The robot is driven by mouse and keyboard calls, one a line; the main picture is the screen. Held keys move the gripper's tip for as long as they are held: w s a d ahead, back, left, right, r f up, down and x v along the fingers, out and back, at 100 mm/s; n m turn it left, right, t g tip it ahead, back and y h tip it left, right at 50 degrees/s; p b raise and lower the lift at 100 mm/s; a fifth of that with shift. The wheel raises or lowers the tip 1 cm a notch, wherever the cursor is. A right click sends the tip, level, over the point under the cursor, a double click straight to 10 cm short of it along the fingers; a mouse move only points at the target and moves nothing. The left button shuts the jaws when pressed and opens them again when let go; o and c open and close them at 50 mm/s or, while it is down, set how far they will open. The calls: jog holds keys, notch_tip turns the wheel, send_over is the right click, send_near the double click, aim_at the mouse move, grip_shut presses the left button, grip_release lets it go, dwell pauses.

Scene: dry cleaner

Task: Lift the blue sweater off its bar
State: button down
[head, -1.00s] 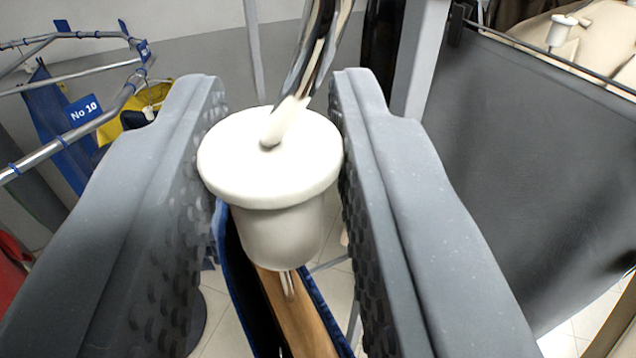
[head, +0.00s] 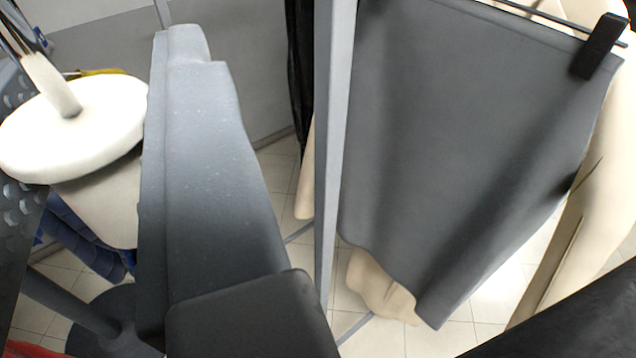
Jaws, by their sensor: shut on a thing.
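My gripper (head: 85,95) is at the left edge of the head view, with its left finger cut off by the frame. It is shut on the white knob (head: 85,135) of a hanger, and the right finger lies against the knob's right side. The hanger's stem rises from the knob to the upper left. Dark blue cloth of the sweater (head: 85,235) shows in part below the knob, largely hidden by the knob and fingers. The bar itself is out of view, so I cannot tell whether the hook touches it.
A dark grey garment (head: 450,150) hangs from a black clip (head: 600,45) at the right, with beige cloth (head: 375,285) behind it. A grey upright post (head: 330,150) stands between it and my gripper. Pale tiled floor shows below.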

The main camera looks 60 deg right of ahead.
jog(key=shift+w+a+f, duration=0.1)
jog(key=shift+w+f, duration=0.05)
jog(key=shift+w, duration=0.3)
jog(key=shift+w+a+f, duration=0.1)
jog(key=shift+w+f, duration=0.05)
jog(key=shift+w, duration=0.25)
jog(key=shift+s+d+r, duration=0.1)
jog(key=shift+s+r, duration=0.2)
jog(key=shift+s, duration=0.25)
jog(key=shift+w+f, duration=0.2)
jog(key=shift+w, duration=0.15)
jog(key=shift+s+r, duration=0.15)
jog(key=shift+s, duration=0.05)
jog(key=shift+w, duration=0.1)
jog(key=shift+w, duration=0.1)
jog(key=shift+w+f, duration=0.2)
jog(key=shift+f, duration=0.1)
jog(key=shift+w+f+t+y, duration=0.3)
jog(key=shift+w, duration=0.05)
